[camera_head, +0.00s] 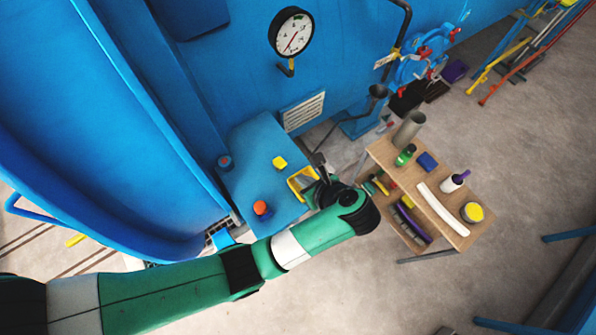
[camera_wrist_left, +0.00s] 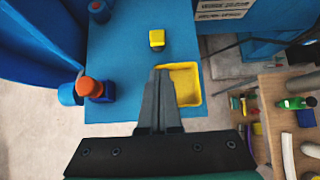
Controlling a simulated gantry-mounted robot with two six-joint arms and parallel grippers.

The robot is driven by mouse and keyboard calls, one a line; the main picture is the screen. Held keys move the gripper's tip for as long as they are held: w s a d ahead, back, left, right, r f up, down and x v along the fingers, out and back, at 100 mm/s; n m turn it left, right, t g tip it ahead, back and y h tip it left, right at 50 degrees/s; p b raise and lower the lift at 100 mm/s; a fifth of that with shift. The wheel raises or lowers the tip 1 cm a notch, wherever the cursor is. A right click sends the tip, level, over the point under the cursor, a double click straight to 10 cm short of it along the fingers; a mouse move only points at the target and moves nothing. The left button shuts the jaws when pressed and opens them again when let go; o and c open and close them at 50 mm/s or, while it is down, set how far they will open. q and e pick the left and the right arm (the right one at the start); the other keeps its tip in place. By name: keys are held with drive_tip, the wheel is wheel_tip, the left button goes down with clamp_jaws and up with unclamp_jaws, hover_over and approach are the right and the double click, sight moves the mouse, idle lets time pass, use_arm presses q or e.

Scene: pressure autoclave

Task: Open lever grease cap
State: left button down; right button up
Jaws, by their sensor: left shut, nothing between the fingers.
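A blue platform (camera_head: 245,150) carries small parts. I cannot tell which part is the lever grease cap. A small yellow piece (camera_head: 280,162) sits near its middle; the left wrist view shows it (camera_wrist_left: 157,38) just beyond my fingertips. An orange-topped blue part (camera_head: 261,208) stands near the front edge and shows at left in the wrist view (camera_wrist_left: 89,86). A dark blue round part (camera_head: 225,162) sits at the left edge. My left gripper (camera_head: 317,158) is shut and empty above the platform's right side, its fingers (camera_wrist_left: 160,72) beside a yellow tray (camera_head: 298,184). My right gripper is out of view.
A wooden table (camera_head: 440,215) to the right holds a green bottle (camera_head: 405,155), a white curved piece (camera_head: 440,208), a yellow-lidded tin (camera_head: 472,212) and other items. A pressure gauge (camera_head: 291,33) is on the blue vessel. Concrete floor (camera_head: 350,285) in front is free.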

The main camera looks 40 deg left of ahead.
sight(280, 163)
use_arm(q)
drive_tip(key=b+x, duration=0.4)
drive_tip(key=x, duration=0.1)
drive_tip(key=shift+a+f+b, duration=0.2)
drive_tip(key=shift+f+b, duration=0.05)
drive_tip(key=shift+b, duration=0.05)
drive_tip(key=p+x, duration=0.1)
drive_tip(key=x, duration=0.2)
drive_tip(key=shift+w+a, duration=0.1)
drive_tip(key=shift+a, duration=0.2)
drive_tip(key=shift+w+a+f, duration=0.1)
drive_tip(key=shift+a+f, duration=0.2)
drive_tip(key=shift+f, duration=0.1)
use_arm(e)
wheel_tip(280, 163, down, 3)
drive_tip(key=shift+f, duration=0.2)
use_arm(q)
drive_tip(key=shift+r, duration=0.1)
drive_tip(key=shift+a, duration=0.1)
drive_tip(key=shift+r+p, duration=0.1)
drive_tip(key=shift+p, duration=0.2)
drive_tip(key=shift+r, duration=0.1)
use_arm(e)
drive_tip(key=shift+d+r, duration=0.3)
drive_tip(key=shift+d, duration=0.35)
